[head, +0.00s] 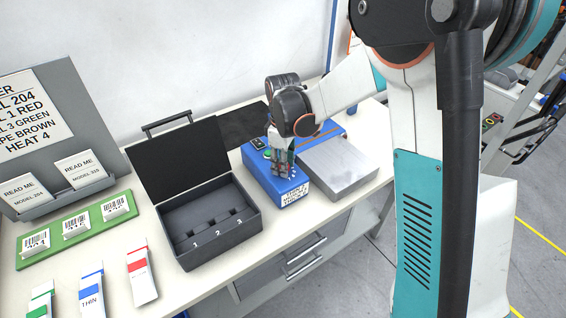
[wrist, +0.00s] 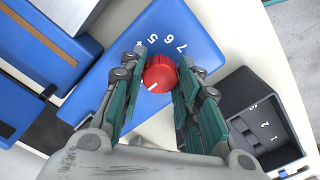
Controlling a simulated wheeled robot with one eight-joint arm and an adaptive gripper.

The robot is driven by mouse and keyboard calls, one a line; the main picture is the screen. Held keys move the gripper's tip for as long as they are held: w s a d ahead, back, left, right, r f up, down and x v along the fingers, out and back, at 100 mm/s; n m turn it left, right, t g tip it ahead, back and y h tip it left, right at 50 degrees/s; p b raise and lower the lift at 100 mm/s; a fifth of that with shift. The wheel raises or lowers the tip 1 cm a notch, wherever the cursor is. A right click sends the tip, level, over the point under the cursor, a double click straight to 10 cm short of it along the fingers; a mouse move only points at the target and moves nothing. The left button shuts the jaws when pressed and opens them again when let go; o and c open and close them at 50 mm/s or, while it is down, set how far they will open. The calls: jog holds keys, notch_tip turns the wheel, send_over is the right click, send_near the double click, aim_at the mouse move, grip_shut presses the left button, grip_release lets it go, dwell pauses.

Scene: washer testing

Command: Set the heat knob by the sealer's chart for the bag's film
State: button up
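The blue sealer (head: 258,178) stands on the bench with a white printed chart (head: 294,196) on its front, too small to read. Its red heat knob (wrist: 160,74) shows in the wrist view. The digits 5, 6 and 7 are legible around it. Its white pointer mark faces the lower left; the digit there is hidden. My gripper (wrist: 168,62) has one finger on each side of the knob and looks slightly open around it; contact is unclear. In the head view my gripper (head: 280,160) covers the knob. Bags with red (head: 142,277), blue (head: 91,294) and green (head: 40,300) bands lie at the front left.
An open black case (head: 215,222) with slots marked 1, 2, 3 stands left of the sealer. A silver block (head: 338,167) is at its right. A grey board (head: 45,118) carries a partly cropped sign including "HEAT 4". A green tray (head: 75,228) holds barcode cards.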

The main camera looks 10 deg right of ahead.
jog(key=shift+m, duration=0.3)
jog(key=m, duration=0.3)
jog(key=shift+m, duration=0.3)
jog(key=m, duration=0.4)
jog(key=shift+m, duration=0.3)
jog(key=m, duration=0.4)
jog(key=shift+p, duration=0.3)
jog(key=m, duration=0.4)
jog(key=shift+m, duration=0.6)
jog(key=o, duration=1.1)
jog(key=shift+c, duration=0.2)
